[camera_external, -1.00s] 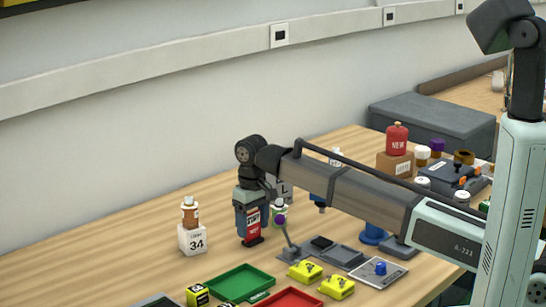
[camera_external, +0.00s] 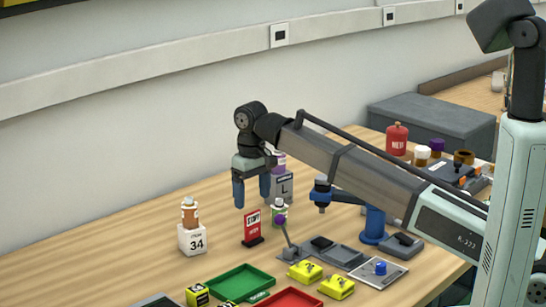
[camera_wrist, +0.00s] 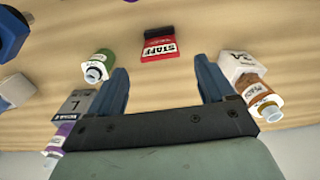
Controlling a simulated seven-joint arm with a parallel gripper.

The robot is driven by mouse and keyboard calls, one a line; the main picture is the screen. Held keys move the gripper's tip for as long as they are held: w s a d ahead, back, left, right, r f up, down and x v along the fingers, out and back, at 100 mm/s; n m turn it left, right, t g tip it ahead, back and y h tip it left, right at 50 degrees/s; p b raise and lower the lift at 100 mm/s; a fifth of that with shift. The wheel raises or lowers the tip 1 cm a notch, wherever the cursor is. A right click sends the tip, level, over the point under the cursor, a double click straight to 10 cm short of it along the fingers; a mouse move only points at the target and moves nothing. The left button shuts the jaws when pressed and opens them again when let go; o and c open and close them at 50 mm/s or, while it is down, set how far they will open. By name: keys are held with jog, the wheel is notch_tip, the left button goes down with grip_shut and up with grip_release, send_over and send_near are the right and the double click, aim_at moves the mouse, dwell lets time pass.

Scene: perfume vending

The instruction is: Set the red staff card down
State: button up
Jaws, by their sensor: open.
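The red staff card (camera_external: 252,227) stands upright in a dark base on the wooden table. In the wrist view the red staff card (camera_wrist: 159,50) shows ahead of the fingertips, its "STAFF" lettering upside down. My gripper (camera_external: 252,204) is open and empty, raised above and slightly behind the card.
A bottle on a white "34" block (camera_external: 192,240) stands left of the card. A green tray (camera_external: 240,281) and a red tray (camera_external: 292,300) lie in front. The table's left side is clear.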

jog(key=shift+r, duration=1.9)
jog(key=shift+w, duration=0.1)
